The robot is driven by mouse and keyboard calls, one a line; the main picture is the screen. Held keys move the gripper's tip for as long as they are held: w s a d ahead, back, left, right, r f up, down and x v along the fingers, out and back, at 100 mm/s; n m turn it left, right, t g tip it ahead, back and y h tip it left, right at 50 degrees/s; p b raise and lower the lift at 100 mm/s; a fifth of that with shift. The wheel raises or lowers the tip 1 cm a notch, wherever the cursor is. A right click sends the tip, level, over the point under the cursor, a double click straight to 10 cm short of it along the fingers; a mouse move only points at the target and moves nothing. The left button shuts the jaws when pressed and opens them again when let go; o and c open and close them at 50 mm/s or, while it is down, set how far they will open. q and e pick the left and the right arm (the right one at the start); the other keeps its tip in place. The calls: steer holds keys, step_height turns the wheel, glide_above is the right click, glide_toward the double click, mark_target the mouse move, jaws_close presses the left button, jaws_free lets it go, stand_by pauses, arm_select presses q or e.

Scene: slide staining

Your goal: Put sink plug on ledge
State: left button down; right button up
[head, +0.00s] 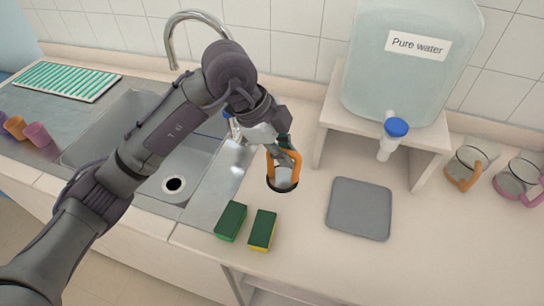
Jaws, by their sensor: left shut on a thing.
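My left gripper (283,172) hangs over the counter just right of the sink, with its orange fingers pointing down. It is shut on the sink plug (282,187), a round grey piece with a dark rim. The fingers partly cover the plug, and I cannot tell whether it touches the counter. The steel sink (197,160) has an open, dark drain hole. A pale ledge (140,75) runs behind the sink along the tiled wall, partly hidden by my arm. My right gripper is not in view.
Two green-and-yellow sponges (231,221) lie near the counter's front edge. A grey mat (360,208) lies right of them. A large water container (408,70) stands on a white stand. Glass jugs (470,163) stand at right, coloured cups (37,135) at left. A curved tap (185,14) rises behind the sink.

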arm_select(q)
steer(key=w+f+p, duration=0.1)
steer(key=w+f, duration=0.1)
steer(key=w+a+f+p, duration=0.1)
steer(key=w+f, duration=0.1)
steer(key=f, duration=0.1)
steer(key=w+a+f, duration=0.1)
steer(key=w+f, duration=0.1)
steer(key=shift+w+a+f+p, duration=0.25)
steer(key=shift+w+f+p, duration=0.15)
steer(key=shift+f, duration=0.25)
steer(key=shift+f, duration=0.1)
steer(key=c, duration=1.2)
jaws_free()
steer(key=shift+o, duration=0.2)
steer(key=b+v, duration=0.2)
steer(key=v, duration=1)
